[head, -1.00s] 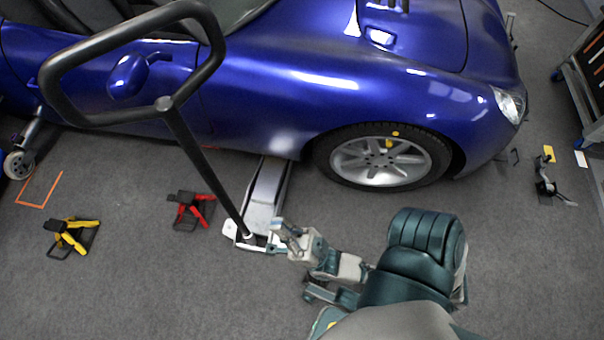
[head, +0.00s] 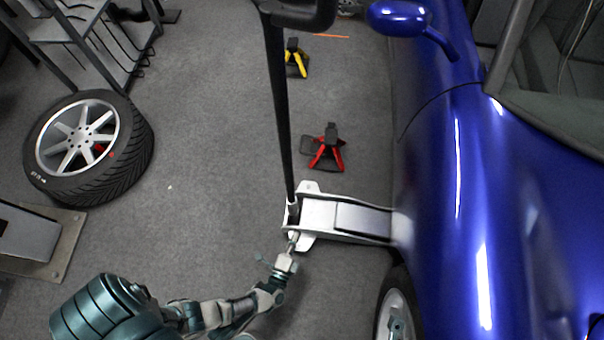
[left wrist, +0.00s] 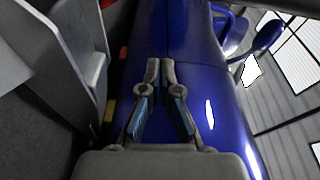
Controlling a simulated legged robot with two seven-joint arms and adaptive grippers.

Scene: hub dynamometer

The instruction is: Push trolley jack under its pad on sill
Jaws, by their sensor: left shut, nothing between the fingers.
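The silver trolley jack (head: 362,222) lies on the floor in the head view, its front end running in under the side of the blue car (head: 455,200). Its long black handle (head: 279,120) stands up from the rear. The sill and the pad are hidden by the bodywork. My left gripper (head: 292,243) is shut and empty at the rear end of the jack, seemingly touching it. In the left wrist view its two fingers (left wrist: 160,66) come together in front of blue bodywork.
A red-and-black stand (head: 326,150) and a yellow-and-black stand (head: 296,60) are on the floor beyond the jack. A loose wheel (head: 85,145) lies at left below a dark rack (head: 95,45). The grey floor between is clear.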

